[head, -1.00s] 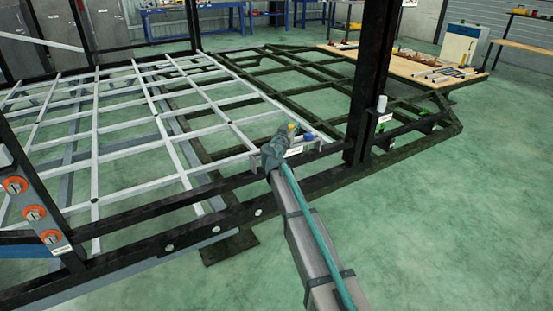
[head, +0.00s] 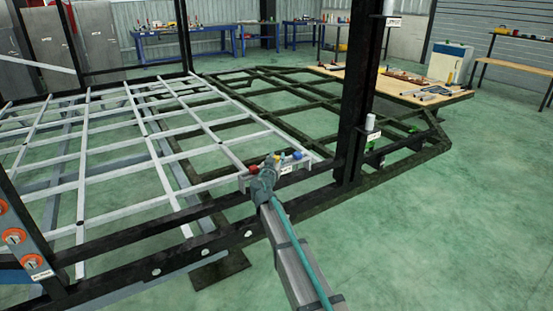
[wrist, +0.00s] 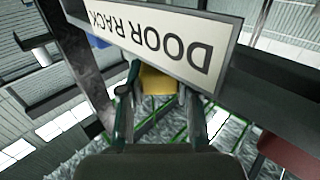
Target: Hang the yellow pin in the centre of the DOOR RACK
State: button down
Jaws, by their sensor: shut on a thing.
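My gripper (wrist: 160,105) is shut on the yellow pin (wrist: 157,80), which shows between the fingers in the wrist view. The DOOR RACK sign (wrist: 150,38) appears upside down, just beyond the pin. In the head view my gripper (head: 264,176) is at the rack on the black frame beam, beside its small white label (head: 285,169). A bit of yellow shows just past the gripper there. Whether the pin touches the rack is hidden.
A blue piece (head: 297,155) sits on the rack to the right of my gripper. A dark red piece (wrist: 287,152) shows at the wrist view's right edge. A black upright post (head: 355,100) rises to the right. The grey grid frame (head: 100,150) lies behind.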

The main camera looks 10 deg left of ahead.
jog(key=shift+f+b, duration=0.55)
jog(key=shift+b, duration=0.55)
jog(key=c, duration=0.8)
grip_release()
jog(key=shift+r+p, duration=0.25)
jog(key=shift+p, duration=0.2)
jog(key=r+p, duration=0.1)
jog(key=p, duration=0.1)
jog(key=shift+r+p, duration=0.2)
jog(key=shift+p, duration=0.1)
jog(key=s, duration=0.4)
jog(key=s+a, duration=0.1)
jog(key=s, duration=0.3)
jog(key=s+b, duration=0.1)
jog(key=s, duration=0.3)
jog(key=shift+a+f, duration=0.25)
jog(key=shift+f, duration=0.05)
